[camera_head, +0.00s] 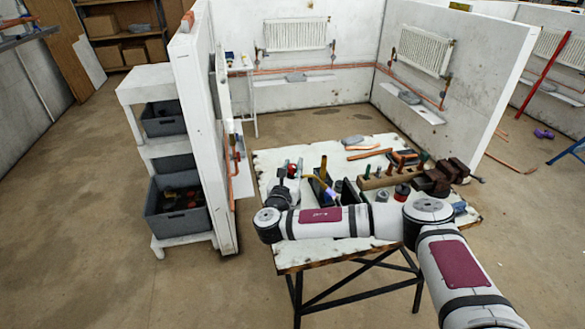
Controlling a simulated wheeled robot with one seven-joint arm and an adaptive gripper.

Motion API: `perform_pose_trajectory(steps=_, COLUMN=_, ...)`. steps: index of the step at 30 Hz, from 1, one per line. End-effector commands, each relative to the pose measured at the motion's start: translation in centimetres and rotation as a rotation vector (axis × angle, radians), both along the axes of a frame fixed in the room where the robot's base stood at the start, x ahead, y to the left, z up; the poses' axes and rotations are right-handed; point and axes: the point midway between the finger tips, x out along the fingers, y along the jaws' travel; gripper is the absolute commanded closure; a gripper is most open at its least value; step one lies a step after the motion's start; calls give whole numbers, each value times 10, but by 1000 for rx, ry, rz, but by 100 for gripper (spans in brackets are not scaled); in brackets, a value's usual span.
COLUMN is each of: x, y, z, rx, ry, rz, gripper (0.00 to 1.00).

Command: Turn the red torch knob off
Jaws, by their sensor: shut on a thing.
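The workbench (290,258) has a worn white top on a dark metal frame. The torch's thin brass tube (316,181) curves to the right near the middle of the bench, with a faint violet glow at its end. A small red knob (292,167) shows at the left end of the torch. My gripper (291,174) is small and dark in the head view, at the bench's left side. It is shut at the red knob. The fingertips and most of the torch body are hidden by the wrist and arm.
A wooden rack (376,181) with several upright tools stands right of the torch, beside a dark brown vise (440,176). Copper pieces (369,153) lie at the back. A white partition (209,150) stands left of the bench, with a shelf of grey bins (180,225) beyond it.

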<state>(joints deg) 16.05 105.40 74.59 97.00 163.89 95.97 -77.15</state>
Motion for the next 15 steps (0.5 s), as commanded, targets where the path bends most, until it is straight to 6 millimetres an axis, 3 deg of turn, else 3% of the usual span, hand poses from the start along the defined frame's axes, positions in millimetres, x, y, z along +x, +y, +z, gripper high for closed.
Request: perform_pose_trajectory(steps=15, x=0, y=1, z=1, rx=1, ry=-3, rz=-284, gripper=100)
